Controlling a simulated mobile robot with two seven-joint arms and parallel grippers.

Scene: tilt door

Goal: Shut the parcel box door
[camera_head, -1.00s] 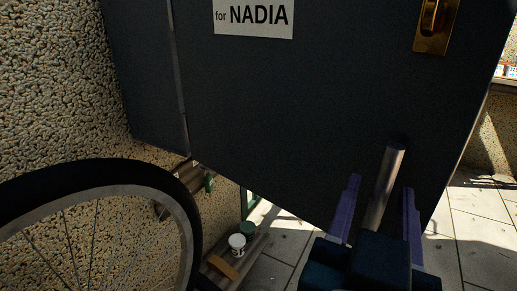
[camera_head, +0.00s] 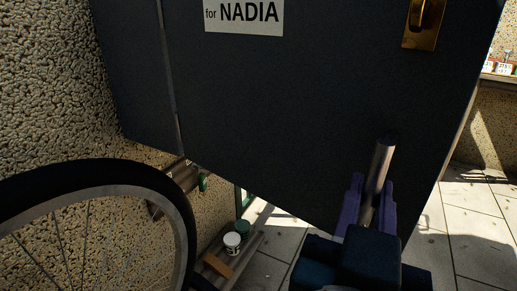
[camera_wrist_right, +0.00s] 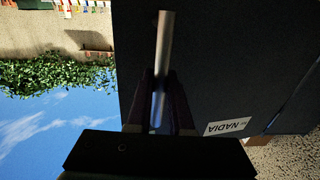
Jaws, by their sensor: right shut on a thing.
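The parcel box door (camera_head: 270,110) is a large dark panel that fills the middle of the head view. It stands swung out from the dark box body (camera_head: 137,80) at the left. A label reading "for NADIA" (camera_head: 244,14) and a brass latch plate (camera_head: 425,20) are on it. A metal bar handle (camera_head: 382,158) stands at its lower right. My right gripper (camera_head: 370,203) is shut on the handle, one purple finger on each side. The right wrist view also shows the handle (camera_wrist_right: 162,60) between the fingers. My left gripper is not in view.
A bicycle wheel (camera_head: 100,174) stands at the lower left before a rough pebbled wall (camera_head: 50,80). A low wooden rack holds a white cup (camera_head: 232,243) and a green one below the door. Paving (camera_head: 470,220) lies open at the right.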

